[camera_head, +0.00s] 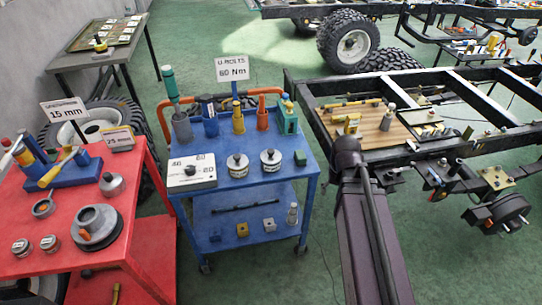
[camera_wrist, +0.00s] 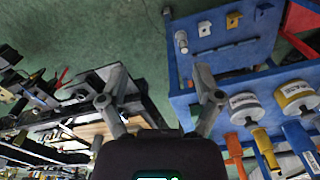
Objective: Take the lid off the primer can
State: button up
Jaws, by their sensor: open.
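Two grey cans with dark-knobbed lids stand side by side on the blue cart's top shelf, a left can (camera_head: 238,165) and a right can (camera_head: 270,160). Both lids are on. The labels are too small to read, so I cannot tell which is the primer can. In the wrist view one can has a pale label (camera_wrist: 245,106) and the other a yellowish one (camera_wrist: 297,97). In the head view my arm is right of the cart, and the fingers do not show clearly.
A red bench (camera_head: 75,268) stands left. The chassis frame (camera_head: 465,80) is close on the right.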

jog(key=w+a+r+p, duration=0.4)
jog(key=w+a, duration=0.5)
jog(key=w, duration=0.4)
notch_tip(320, 180, up, 3)
jog(key=p, duration=0.2)
send_over(271, 151)
jog(key=shift+s+d+f, duration=0.1)
jog(key=shift+s+d, duration=0.05)
jog(key=shift+s, duration=0.15)
notch_tip(271, 151, down, 9)
jog(key=b, duration=0.8)
jog(key=shift+r, duration=0.2)
jog(key=f+b, duration=0.3)
jog(key=shift+w+a+f+b, duration=0.2)
jog(key=shift+b, duration=0.1)
jog(key=shift+f+b, duration=0.9)
jog(key=shift+b, duration=0.05)
